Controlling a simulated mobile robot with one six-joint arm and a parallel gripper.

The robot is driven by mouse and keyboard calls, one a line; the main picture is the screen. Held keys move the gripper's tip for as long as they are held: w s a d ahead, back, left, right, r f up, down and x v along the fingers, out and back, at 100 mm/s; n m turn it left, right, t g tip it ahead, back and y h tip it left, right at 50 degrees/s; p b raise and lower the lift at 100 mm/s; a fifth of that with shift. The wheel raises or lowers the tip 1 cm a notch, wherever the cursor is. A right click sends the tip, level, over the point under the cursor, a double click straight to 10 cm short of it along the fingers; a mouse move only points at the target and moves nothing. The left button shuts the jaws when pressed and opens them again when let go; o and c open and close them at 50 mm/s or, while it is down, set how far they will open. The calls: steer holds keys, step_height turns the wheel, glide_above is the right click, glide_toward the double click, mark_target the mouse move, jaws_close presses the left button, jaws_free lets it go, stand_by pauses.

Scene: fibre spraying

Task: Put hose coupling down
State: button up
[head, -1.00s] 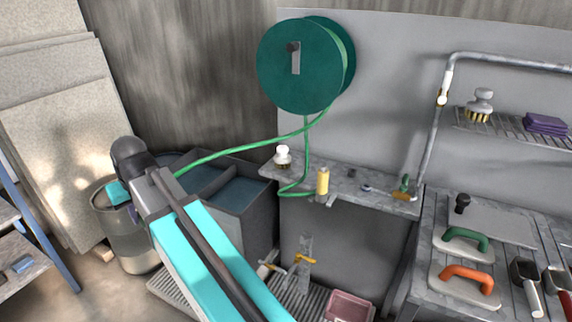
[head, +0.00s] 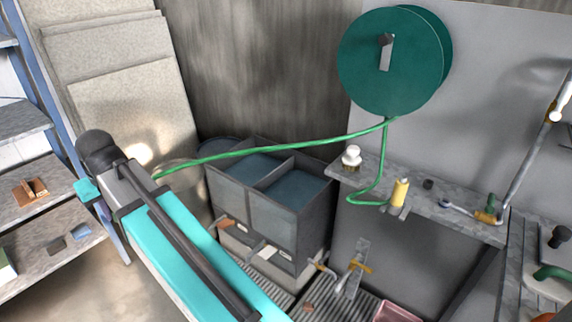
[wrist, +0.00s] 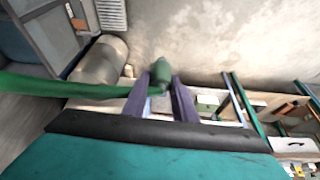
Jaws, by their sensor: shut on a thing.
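The hose coupling (wrist: 159,72) is a small green-ended piece with a paler part, seen in the wrist view between the two dark purple fingers of my gripper (wrist: 160,88). The gripper is shut on it. The green hose (wrist: 65,87) runs from it to the left edge of the wrist view. In the head view the hose (head: 270,148) stretches from the dark green reel (head: 375,65) on the wall, leftward to behind my arm. The coupling and gripper are hidden behind my arm there.
Water tanks (head: 258,205) stand below the hose. A stone ledge (head: 450,215) holds a brush (head: 351,158) and a yellow cylinder (head: 400,192). Pale panels (head: 125,90) lean at the back left. A shelf rack (head: 50,185) stands at the left, with bare room on its boards.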

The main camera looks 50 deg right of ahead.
steer(key=shift+w+a+r, duration=0.1)
steer(key=shift+w+a, duration=0.1)
steer(key=shift+d, duration=0.15)
steer(key=shift+d, duration=0.15)
steer(key=s+d+m+g+h, duration=0.1)
steer(key=s+d+m, duration=0.35)
steer(key=d, duration=0.65)
steer(key=s+d+r+m+h, duration=0.1)
steer(key=s+d+m, duration=0.35)
steer(key=d, duration=0.75)
steer(key=s+d+m+g+h, duration=0.1)
steer(key=s+d+m, duration=0.1)
steer(key=s+d, duration=0.7)
steer(key=s+d+r+m+g+b, duration=0.1)
steer(key=s+d+m, duration=0.4)
steer(key=s+d, duration=0.5)
steer(key=s+d+m+g+h, duration=0.1)
steer(key=s+d+m, duration=0.4)
steer(key=s, duration=1.3)
steer(key=d+g, duration=0.1)
steer(key=d, duration=0.3)
steer(key=shift+d+r+m+g+b, duration=0.35)
steer(key=shift+m+g, duration=0.05)
steer(key=shift+d+r+p, duration=0.1)
steer(key=shift+p, duration=0.2)
